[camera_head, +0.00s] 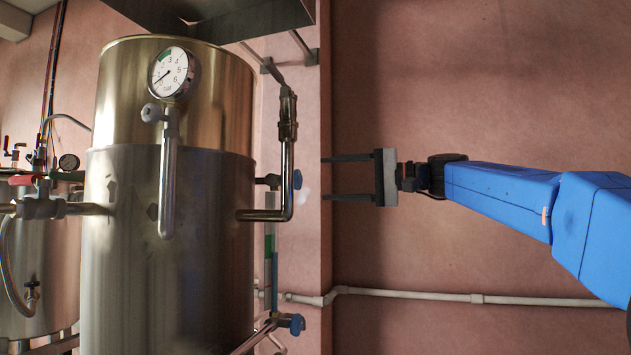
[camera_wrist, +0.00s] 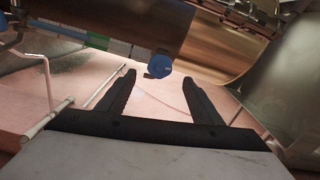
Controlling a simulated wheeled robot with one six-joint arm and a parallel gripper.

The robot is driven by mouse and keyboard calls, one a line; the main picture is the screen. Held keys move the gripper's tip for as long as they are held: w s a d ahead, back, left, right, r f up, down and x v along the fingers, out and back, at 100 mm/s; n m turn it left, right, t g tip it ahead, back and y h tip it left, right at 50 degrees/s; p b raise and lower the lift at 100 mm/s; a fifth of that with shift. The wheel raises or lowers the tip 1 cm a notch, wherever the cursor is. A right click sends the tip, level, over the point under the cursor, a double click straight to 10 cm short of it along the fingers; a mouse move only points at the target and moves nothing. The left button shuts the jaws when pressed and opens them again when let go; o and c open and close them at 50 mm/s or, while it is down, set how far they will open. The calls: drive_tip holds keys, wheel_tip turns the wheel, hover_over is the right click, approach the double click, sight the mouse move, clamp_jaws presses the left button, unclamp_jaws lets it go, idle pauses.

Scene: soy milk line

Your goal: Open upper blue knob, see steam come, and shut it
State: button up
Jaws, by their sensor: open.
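The upper blue knob (camera_head: 297,180) sits at the right side of the steel boiler, at the top of the sight gauge. In the wrist view the upper blue knob (camera_wrist: 159,66) shows just beyond and between my fingertips. My gripper (camera_head: 323,179) is open and empty, its two fingers apart and pointing left at the knob's height. In the wrist view my gripper (camera_wrist: 159,77) does not touch the knob. A faint whitish wisp (camera_head: 305,192) hangs just below and right of the knob; it looks like a little steam.
A lower blue knob (camera_head: 297,325) is at the gauge's bottom end. The boiler (camera_head: 165,270) carries a pressure gauge (camera_head: 174,73) and a bent steel pipe (camera_head: 290,195) close left of the knob. A white pipe (camera_head: 450,297) runs along the wall below my arm.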

drive_tip(key=v, duration=0.7)
drive_tip(key=shift+d, duration=0.2)
idle(1.1)
